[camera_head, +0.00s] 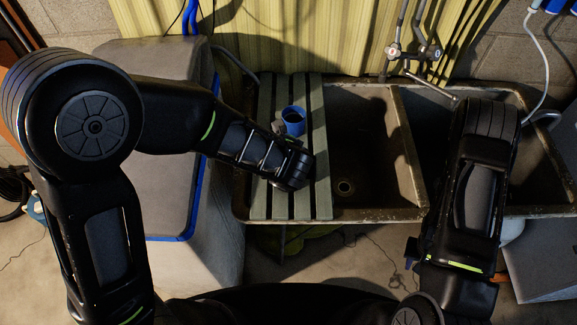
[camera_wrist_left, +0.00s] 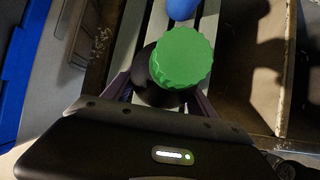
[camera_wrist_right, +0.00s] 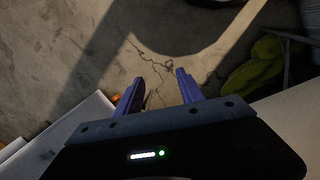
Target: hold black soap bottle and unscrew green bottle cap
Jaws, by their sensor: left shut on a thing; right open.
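The black soap bottle (camera_wrist_left: 152,92) shows in the left wrist view, upright on the slatted board, with the green bottle cap (camera_wrist_left: 181,58) on top. My left gripper (camera_wrist_left: 160,98) is shut on the bottle's body below the cap, one finger on each side. In the head view my left gripper (camera_head: 283,160) is at the slats, and its wrist hides most of the bottle. My right gripper (camera_wrist_right: 156,90) is open and empty, pointing at the bare floor in the right wrist view. In the head view the right arm hangs in front of the sink's right side.
A blue cup (camera_head: 293,120) stands on the slatted board (camera_head: 318,190) just behind the bottle. The stone double sink (camera_head: 352,150) lies to the right, with a tap (camera_head: 412,52) behind it. A grey box with a blue rim (camera_head: 172,205) stands left of the sink.

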